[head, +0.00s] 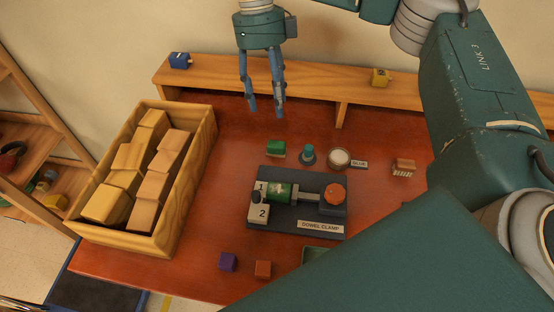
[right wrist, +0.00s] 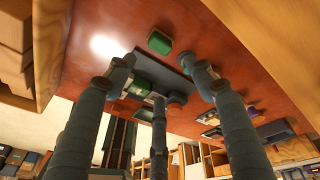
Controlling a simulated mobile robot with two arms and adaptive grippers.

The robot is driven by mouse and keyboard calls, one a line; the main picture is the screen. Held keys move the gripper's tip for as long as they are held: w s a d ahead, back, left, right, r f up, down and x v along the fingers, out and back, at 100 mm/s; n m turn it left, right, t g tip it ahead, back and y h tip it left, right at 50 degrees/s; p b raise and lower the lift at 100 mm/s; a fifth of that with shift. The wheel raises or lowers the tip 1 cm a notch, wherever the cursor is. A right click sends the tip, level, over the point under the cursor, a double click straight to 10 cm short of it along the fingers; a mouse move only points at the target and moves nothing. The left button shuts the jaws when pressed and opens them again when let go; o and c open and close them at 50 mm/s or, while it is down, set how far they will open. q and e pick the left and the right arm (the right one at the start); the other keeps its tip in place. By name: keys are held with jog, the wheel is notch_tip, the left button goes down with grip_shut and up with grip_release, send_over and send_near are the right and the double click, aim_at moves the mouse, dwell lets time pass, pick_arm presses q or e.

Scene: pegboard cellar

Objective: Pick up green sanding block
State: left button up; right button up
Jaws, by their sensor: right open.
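The green sanding block (head: 276,148) lies on the red-brown table, behind the dowel clamp. It also shows in the right wrist view (right wrist: 160,42), beyond the fingertips and clear of them. My right gripper (head: 265,112) is open and empty, pointing down above the back of the table, a little behind and left of the block in the head view. Its spread fingers also show in the right wrist view (right wrist: 161,70). My left gripper is not in view.
The dowel clamp (head: 319,226) holds a green piece (head: 279,194). A teal-topped item (head: 308,154), a round pot (head: 339,158) and a brown block (head: 403,168) stand right of the block. A crate of wooden blocks (head: 187,187) is at left; a raised shelf (head: 345,87) runs behind.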

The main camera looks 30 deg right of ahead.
notch_tip(320, 180, down, 2)
send_over(276, 142)
jog(key=f, duration=0.5)
jog(key=shift+w+f, duration=0.15)
jog(key=shift+w, duration=0.25)
jog(key=shift+w+p+x, duration=0.15)
jog(key=shift+p+x, duration=0.25)
jog(key=shift+x, duration=0.95)
jog(key=shift+w+p+x, duration=0.2)
jog(key=shift+p+x, duration=0.2)
jog(key=shift+x, duration=0.9)
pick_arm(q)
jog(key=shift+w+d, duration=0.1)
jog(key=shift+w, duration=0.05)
pick_arm(e)
jog(key=shift+f, duration=0.1)
jog(key=c, duration=1.3)
